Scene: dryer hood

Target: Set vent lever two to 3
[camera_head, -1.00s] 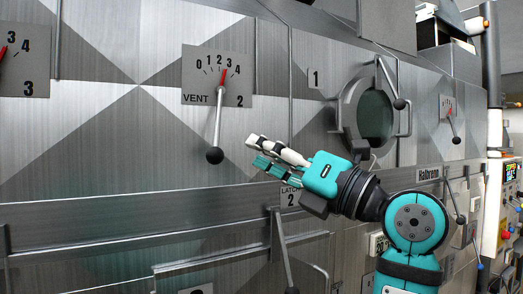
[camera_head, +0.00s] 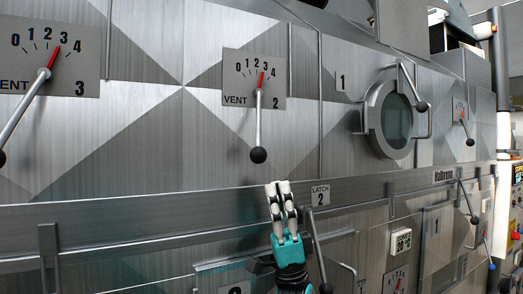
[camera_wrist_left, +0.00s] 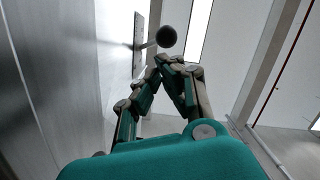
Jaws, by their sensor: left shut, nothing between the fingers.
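The vent 2 plate (camera_head: 234,88) is marked 0 to 4, and its red pointer (camera_head: 261,79) stands at or very near 3. The vent lever two (camera_head: 258,125) hangs almost straight down to a black ball knob (camera_head: 258,155). My left gripper (camera_head: 278,187) is shut and empty, fingers up, below and slightly right of the knob, apparently apart from it. In the left wrist view the knob (camera_wrist_left: 166,36) shows just beyond the fingertips (camera_wrist_left: 178,66). My right gripper is not in view.
The vent 3 lever (camera_head: 24,105) is at the far left. A latch 2 lever (camera_head: 316,245) hangs close right of my left gripper. A long ledge (camera_head: 150,203) crosses the panel below the vents. A round window (camera_head: 397,122) with its own lever is to the right.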

